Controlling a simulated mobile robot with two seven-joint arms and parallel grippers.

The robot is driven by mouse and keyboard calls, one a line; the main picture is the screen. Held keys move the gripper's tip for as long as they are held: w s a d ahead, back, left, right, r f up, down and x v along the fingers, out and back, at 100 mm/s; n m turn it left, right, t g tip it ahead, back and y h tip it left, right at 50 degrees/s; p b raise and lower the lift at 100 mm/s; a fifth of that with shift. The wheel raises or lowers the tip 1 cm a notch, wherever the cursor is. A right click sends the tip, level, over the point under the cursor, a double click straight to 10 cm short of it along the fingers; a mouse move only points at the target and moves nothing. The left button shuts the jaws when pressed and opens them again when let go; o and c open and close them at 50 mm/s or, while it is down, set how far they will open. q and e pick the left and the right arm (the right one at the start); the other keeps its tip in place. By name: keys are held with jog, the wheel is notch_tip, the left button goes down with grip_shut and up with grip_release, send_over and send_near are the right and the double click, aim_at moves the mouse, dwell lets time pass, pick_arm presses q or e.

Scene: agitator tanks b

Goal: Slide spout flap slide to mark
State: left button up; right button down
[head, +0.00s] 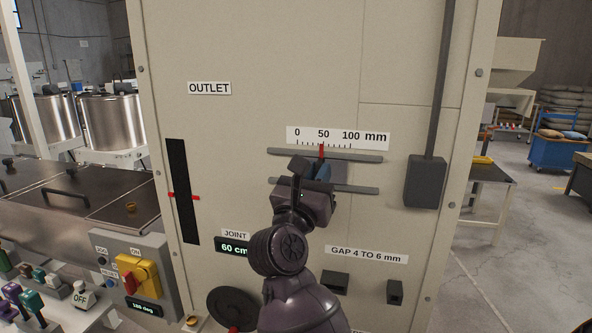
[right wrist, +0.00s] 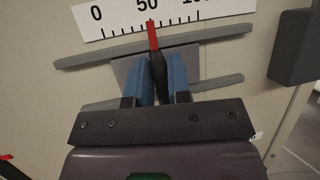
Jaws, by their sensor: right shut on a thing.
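The spout flap slide (right wrist: 126,70) is a grey plate between two grey rails (head: 350,189) on the beige cabinet front, under the scale. Its red pointer (right wrist: 153,36) stands at about the 50 on the white mm scale (head: 338,137), which runs from 0 to 100. My right gripper (head: 318,172) reaches up to the slide. In the right wrist view its blue fingers (right wrist: 161,80) are shut on the slide's dark knob (right wrist: 158,72). The gripper hides much of the plate and lower rail in the head view. My left gripper is not in view.
A dark box with a conduit (head: 425,180) is right of the rails. A black slot with a red marker (head: 183,195) is on the left. A control box with a yellow switch (head: 138,278) and several coloured knobs are at lower left.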

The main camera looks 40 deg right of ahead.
aim_at(341, 162)
jog(key=shift+s+d+r+p, duration=0.1)
jog(key=shift+s+d+p, duration=0.4)
jog(key=shift+s+d, duration=0.65)
jog(key=c, duration=0.7)
grip_release()
jog(key=shift+s+a, duration=0.1)
jog(key=shift+c, duration=0.2)
jog(key=shift+a+f, duration=0.1)
jog(key=shift+f, duration=0.1)
jog(key=shift+b+v, duration=0.6)
jog(key=shift+v, duration=0.2)
jog(key=b+v, duration=0.2)
jog(key=v, duration=0.2)
jog(key=shift+s, duration=0.1)
